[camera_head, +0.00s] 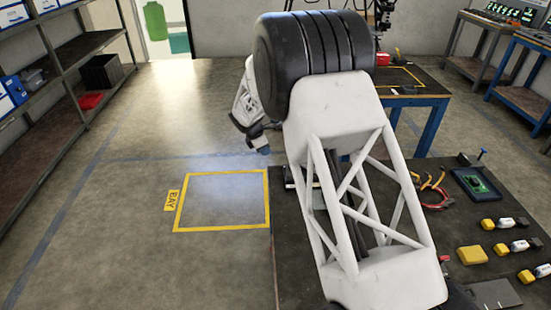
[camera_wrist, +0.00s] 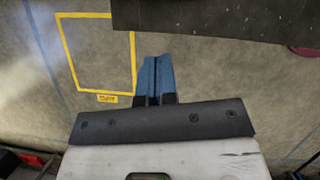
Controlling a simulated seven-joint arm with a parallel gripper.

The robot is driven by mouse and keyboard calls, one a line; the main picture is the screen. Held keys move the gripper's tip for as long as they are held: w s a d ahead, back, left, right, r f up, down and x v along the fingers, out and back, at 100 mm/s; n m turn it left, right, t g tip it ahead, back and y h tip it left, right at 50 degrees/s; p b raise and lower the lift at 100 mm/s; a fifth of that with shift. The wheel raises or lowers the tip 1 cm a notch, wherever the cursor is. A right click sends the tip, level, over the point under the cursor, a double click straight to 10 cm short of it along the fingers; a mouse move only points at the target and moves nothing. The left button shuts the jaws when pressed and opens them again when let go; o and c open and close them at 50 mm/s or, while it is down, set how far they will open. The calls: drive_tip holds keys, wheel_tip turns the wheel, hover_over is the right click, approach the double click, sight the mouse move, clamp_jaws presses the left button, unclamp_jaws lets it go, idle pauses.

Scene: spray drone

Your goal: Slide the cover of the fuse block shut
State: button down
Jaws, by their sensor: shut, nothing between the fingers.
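I cannot make out the fuse block or its cover for certain in either view. My white arm hides much of the dark workbench (camera_head: 290,260) in the head view, and a small part of an object (camera_head: 289,184) shows beside the arm at the bench's far left corner. My gripper (camera_head: 264,151) hangs left of the bench, over the floor. In the wrist view its blue fingers (camera_wrist: 154,78) are together with nothing between them. The bench edge (camera_wrist: 215,18) shows there above and to the right of the fingertips, apart from them.
On the bench's right lie a yellow block (camera_head: 472,255), several yellow-and-white cylinders, pliers (camera_head: 437,182) and a tray with a green board (camera_head: 477,184). A yellow-outlined bay (camera_head: 222,230) on the floor is empty. Shelves (camera_head: 60,85) stand left; another table (camera_head: 415,88) stands behind.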

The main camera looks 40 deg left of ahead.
approach(288, 171)
wheel_tip(288, 171, down, 4)
drive_tip(key=s+a, duration=0.1)
drive_tip(key=s, duration=0.1)
drive_tip(key=shift+w+d, duration=0.5)
drive_tip(key=shift+w, duration=0.4)
drive_tip(key=shift+w+d, duration=0.4)
drive_tip(key=shift+w, duration=0.25)
drive_tip(key=w+d, duration=0.6)
drive_tip(key=shift+w+d+f, duration=0.1)
drive_tip(key=shift+w+d, duration=0.25)
drive_tip(key=shift+s, duration=0.1)
